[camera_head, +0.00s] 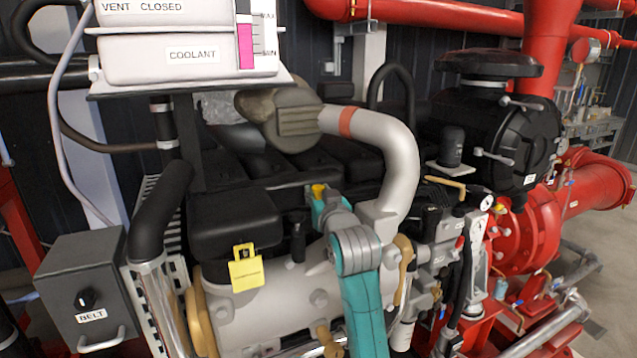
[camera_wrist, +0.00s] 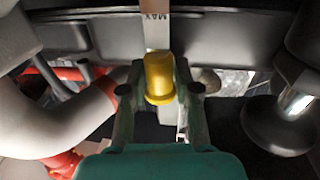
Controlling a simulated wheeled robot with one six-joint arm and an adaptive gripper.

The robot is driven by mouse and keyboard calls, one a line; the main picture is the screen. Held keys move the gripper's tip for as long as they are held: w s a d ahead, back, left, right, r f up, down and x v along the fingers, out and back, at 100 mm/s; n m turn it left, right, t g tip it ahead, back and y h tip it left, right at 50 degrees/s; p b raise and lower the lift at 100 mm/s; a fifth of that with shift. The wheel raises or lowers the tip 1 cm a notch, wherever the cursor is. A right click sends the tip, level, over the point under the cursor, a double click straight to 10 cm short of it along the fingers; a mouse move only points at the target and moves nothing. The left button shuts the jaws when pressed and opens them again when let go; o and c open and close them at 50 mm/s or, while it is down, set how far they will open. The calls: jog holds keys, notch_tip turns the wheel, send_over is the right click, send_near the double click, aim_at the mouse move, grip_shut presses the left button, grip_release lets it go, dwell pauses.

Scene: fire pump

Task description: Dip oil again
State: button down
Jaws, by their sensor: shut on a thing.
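A yellow dipstick handle (camera_wrist: 159,78) is between the two fingers of my gripper (camera_wrist: 160,92) in the wrist view. My gripper is shut on it. In the head view the handle (camera_head: 318,190) shows as a small yellow spot at the tip of my teal gripper (camera_head: 320,205), over the engine (camera_head: 285,315). A pale strip lettered MAX (camera_wrist: 157,28) lies directly above the handle in the wrist picture. I cannot tell whether it joins the handle. The dipstick's lower end and its tube opening are hidden.
A grey curved pipe (camera_head: 400,160) stands close right of my gripper. A black engine cover (camera_head: 235,222) with a yellow tag (camera_head: 245,272) is to the left. The coolant tank (camera_head: 180,50) hangs above left. Red pump pipework (camera_head: 525,230) fills the right.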

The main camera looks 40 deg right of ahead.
jog(key=shift+f, duration=0.2)
jog(key=c, duration=0.9)
grip_release()
jog(key=shift+c, duration=0.2)
jog(key=v, duration=1.2)
